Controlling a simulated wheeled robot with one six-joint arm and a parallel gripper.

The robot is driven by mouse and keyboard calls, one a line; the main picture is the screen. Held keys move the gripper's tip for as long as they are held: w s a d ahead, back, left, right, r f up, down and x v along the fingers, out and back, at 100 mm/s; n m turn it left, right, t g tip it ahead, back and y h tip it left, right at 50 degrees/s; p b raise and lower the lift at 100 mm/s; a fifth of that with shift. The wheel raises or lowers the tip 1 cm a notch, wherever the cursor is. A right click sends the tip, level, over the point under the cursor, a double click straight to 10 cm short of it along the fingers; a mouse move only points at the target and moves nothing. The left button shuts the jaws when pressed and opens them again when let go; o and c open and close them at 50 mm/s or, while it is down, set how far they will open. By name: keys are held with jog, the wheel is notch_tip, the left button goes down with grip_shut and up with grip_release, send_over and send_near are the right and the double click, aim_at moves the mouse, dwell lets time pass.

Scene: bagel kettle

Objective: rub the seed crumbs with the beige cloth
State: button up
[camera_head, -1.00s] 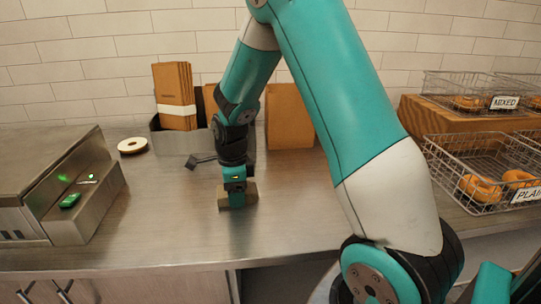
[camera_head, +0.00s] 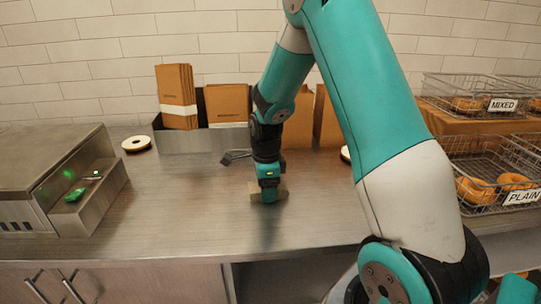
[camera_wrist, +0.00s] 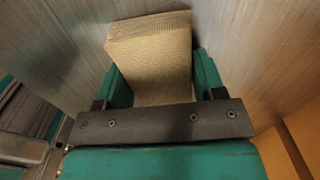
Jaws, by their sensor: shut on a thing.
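The beige cloth (camera_wrist: 150,60) is a folded, textured block between the two fingers of my gripper (camera_wrist: 155,85) in the wrist view. In the head view my gripper (camera_head: 268,190) points down at the steel counter, and the cloth (camera_head: 283,188) shows at its lower end, low at the counter top. My gripper is shut on the cloth. I cannot make out any seed crumbs in either view; the cloth and gripper may cover some.
A metal machine with green lights (camera_head: 70,195) stands at the left. Wire bagel baskets (camera_head: 490,165) stand at the right.

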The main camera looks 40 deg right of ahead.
notch_tip(320, 180, up, 3)
jog(key=shift+a+r+p, duration=0.1)
jog(key=shift+p, duration=0.55)
notch_tip(320, 180, up, 5)
jog(key=p, duration=0.4)
